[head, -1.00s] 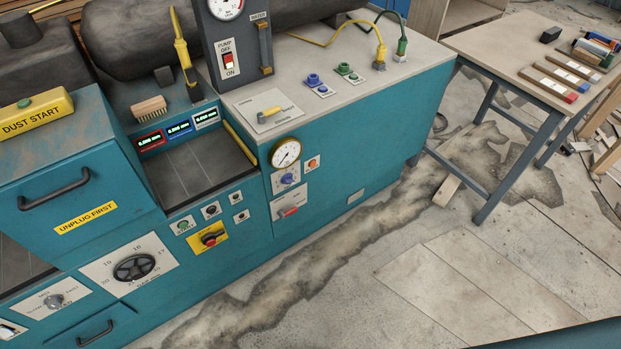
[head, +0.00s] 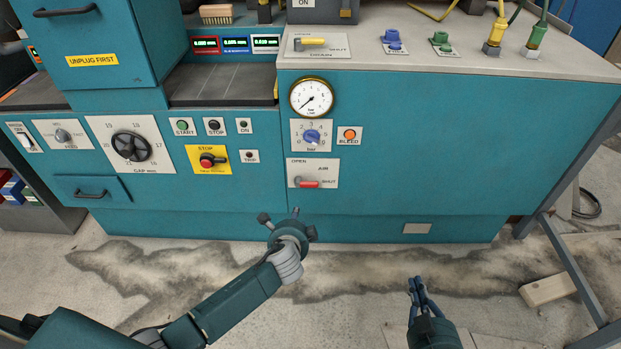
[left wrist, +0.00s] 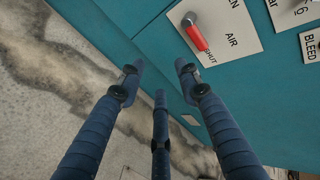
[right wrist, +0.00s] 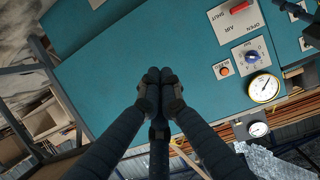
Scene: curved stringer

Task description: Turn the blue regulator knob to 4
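The blue regulator knob (head: 311,137) sits on a white plate with a printed number scale marked "bar", on the teal machine front. I cannot tell exactly which number it points at. It also shows in the right wrist view (right wrist: 252,57). The pressure gauge (head: 312,97) is just above it, its needle toward the lower left. My left gripper (head: 288,222) is below the panel, under the red air lever, with spread fingers and nothing between them; its fingers also show in the left wrist view (left wrist: 160,68). My right gripper (head: 415,283) is lower right, fingers together and empty, away from the knob.
The red air lever (head: 306,183) is directly below the knob, and the orange bleed button (head: 350,135) is just right of it. The yellow stop plate (head: 208,159) is to the left. The teal panel right of the bleed button is clear. A table leg (head: 568,260) stands at the right.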

